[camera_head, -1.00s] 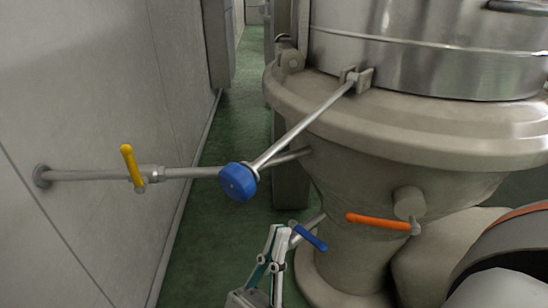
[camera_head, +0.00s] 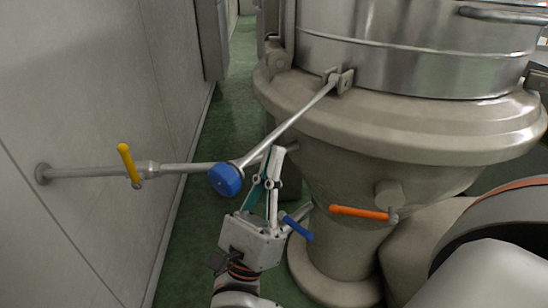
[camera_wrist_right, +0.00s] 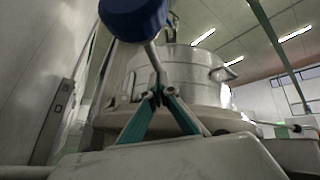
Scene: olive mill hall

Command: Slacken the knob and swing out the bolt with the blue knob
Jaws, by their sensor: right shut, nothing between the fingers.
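The blue knob (camera_head: 225,179) sits on the free end of the bolt (camera_head: 287,125), a long metal rod. The bolt is swung out and slants down to the left from a bracket (camera_head: 340,80) on the vessel's flange. My right gripper (camera_head: 272,152) is shut and empty, its fingers pointing up just right of the knob, near the bolt; in the head view I cannot tell whether they touch. In the right wrist view the knob (camera_wrist_right: 133,14) looms large at the top, above the closed fingertips (camera_wrist_right: 158,97). My left gripper is not in view.
A wall pipe with a yellow lever (camera_head: 129,163) runs left of the knob. A blue lever (camera_head: 297,227) is close right of my gripper. An orange lever (camera_head: 360,212) is on the vessel's body (camera_head: 345,170). Green floor (camera_head: 185,255) is free on the left.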

